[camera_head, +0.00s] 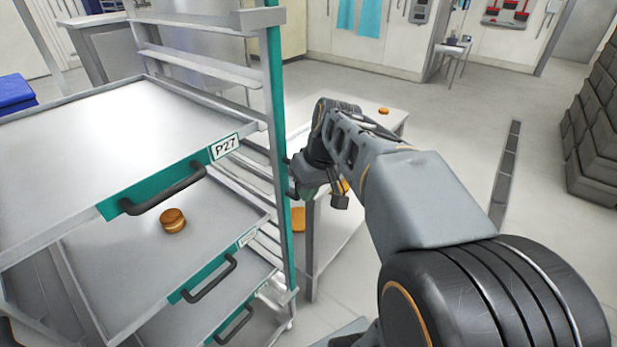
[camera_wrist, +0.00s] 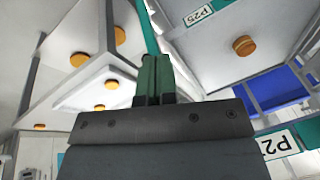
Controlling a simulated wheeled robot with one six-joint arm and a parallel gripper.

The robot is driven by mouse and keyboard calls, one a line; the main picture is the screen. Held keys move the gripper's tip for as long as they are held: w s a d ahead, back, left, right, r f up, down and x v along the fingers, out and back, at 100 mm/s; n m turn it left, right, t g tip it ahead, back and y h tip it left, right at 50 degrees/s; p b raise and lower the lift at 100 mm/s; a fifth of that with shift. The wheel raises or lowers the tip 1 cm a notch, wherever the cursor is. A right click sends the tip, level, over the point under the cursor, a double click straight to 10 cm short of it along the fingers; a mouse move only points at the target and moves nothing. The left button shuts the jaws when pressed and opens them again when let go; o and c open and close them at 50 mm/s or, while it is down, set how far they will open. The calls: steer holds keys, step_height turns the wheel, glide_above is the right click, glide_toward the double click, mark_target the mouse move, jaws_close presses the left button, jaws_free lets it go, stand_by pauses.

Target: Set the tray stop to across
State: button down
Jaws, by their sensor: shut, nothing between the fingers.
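The rack's teal front post (camera_head: 277,110) stands left of my gripper in the head view. My gripper (camera_head: 303,190) is beside this post, below the level of the top tray. In the wrist view its green fingers (camera_wrist: 155,78) are shut with nothing between them, and the teal post (camera_wrist: 147,28) shows just beyond their tips. I cannot make out the tray stop or its setting; small dark parts near the post and my gripper are too small to tell apart. Whether my fingers touch the post is unclear.
The top tray (camera_head: 120,125), marked P27, is pulled out and empty. A lower tray (camera_head: 120,255) holds a round brown stack (camera_head: 173,220). A light table (camera_head: 335,235) with orange-brown rounds stands behind my arm. Dark crates (camera_head: 595,130) are stacked at the right; floor between is mostly clear.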

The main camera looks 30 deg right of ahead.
steer(key=w+d+r+n+y, duration=0.1)
steer(key=w+d+r+y, duration=0.1)
steer(key=d, duration=0.4)
steer(key=w+d+r+n+t+y, duration=0.1)
steer(key=w+d+r+n+y, duration=0.1)
steer(key=d, duration=0.5)
steer(key=shift+w+d+r+b, duration=0.25)
steer(key=shift+w+r+b, duration=0.25)
steer(key=shift+w, duration=0.45)
steer(key=w+a+f, duration=0.1)
steer(key=a+f, duration=0.7)
steer(key=a, duration=0.1)
steer(key=shift+w+a+p, duration=0.2)
steer(key=shift+w+p, duration=0.15)
steer(key=shift+p, duration=0.1)
